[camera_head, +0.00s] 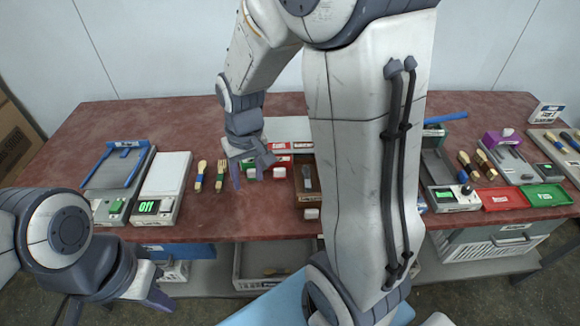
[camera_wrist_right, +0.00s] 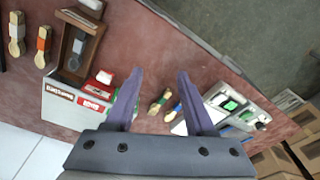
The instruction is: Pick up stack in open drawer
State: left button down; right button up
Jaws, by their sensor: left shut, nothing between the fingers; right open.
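Below the table's front edge in the head view, a pale grey bin (camera_head: 262,284) looks like an open drawer. My right arm hides its right part. I cannot make out a stack inside it. My right gripper (camera_head: 246,177) hangs over the middle of the table, open and empty. In the right wrist view its purple fingers (camera_wrist_right: 160,92) are spread, with two small wooden-handled tools (camera_wrist_right: 160,101) showing beyond them. My left gripper (camera_head: 150,288) is low at the left, in front of the table and shut on nothing.
The red-brown table (camera_head: 110,165) holds two grey devices at left and a wooden tray (camera_head: 307,186) at centre. Red (camera_head: 502,197) and green (camera_head: 545,194) trays sit at right. A vented grey drawer (camera_head: 490,247) is below. My right arm blocks the middle.

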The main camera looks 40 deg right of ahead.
jog(key=w+d+f+m, duration=0.1)
jog(key=d+f+m, duration=0.1)
jog(key=d, duration=0.4)
jog(key=w+d+f+m, duration=0.1)
jog(key=w+d+f, duration=0.1)
jog(key=d, duration=0.4)
jog(key=m+h, duration=0.1)
jog(key=m, duration=0.1)
send_near(307, 179)
notch_tip(307, 179, down, 3)
jog(key=shift+d+m+p, duration=0.2)
jog(key=shift+m+p, duration=0.1)
jog(key=shift+w+d+f+p, duration=0.1)
jog(key=shift+f+p, duration=0.1)
jog(key=shift+f, duration=0.75)
jog(key=shift+w+a+f+p, duration=0.1)
jog(key=shift+f+p, duration=0.05)
jog(key=shift+f, duration=0.8)
jog(key=shift+w+d+f+p, duration=0.1)
jog(key=shift+f+p, duration=0.1)
jog(key=shift+f, duration=0.75)
grip_shut()
